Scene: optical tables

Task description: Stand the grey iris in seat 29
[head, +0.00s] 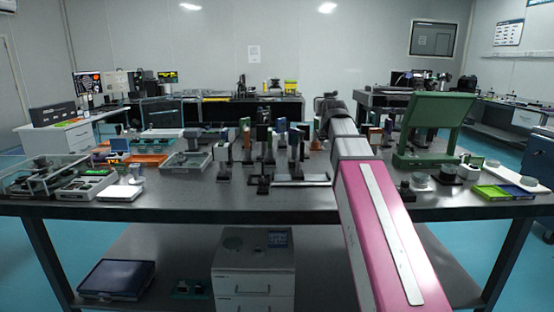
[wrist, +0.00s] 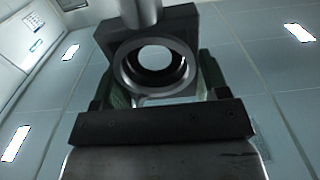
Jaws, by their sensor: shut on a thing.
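My gripper (wrist: 160,124) is shut on the grey iris (wrist: 127,66), which fills the middle of the wrist view. The iris shows a dark square body, a round ring with an open hole, and a grey cylinder at the top of the picture. In the head view my gripper end is small and dark above the back of the table, at the top of my pink arm. I cannot make out the iris there. No seat number is readable, so I cannot tell which place is seat 29.
Several posts with optics (head: 247,142) stand close together mid-table (head: 240,199), left of my arm. A green panel (head: 433,125) stands to the right. Small round parts and a yellow-green tray (head: 490,192) lie at the right.

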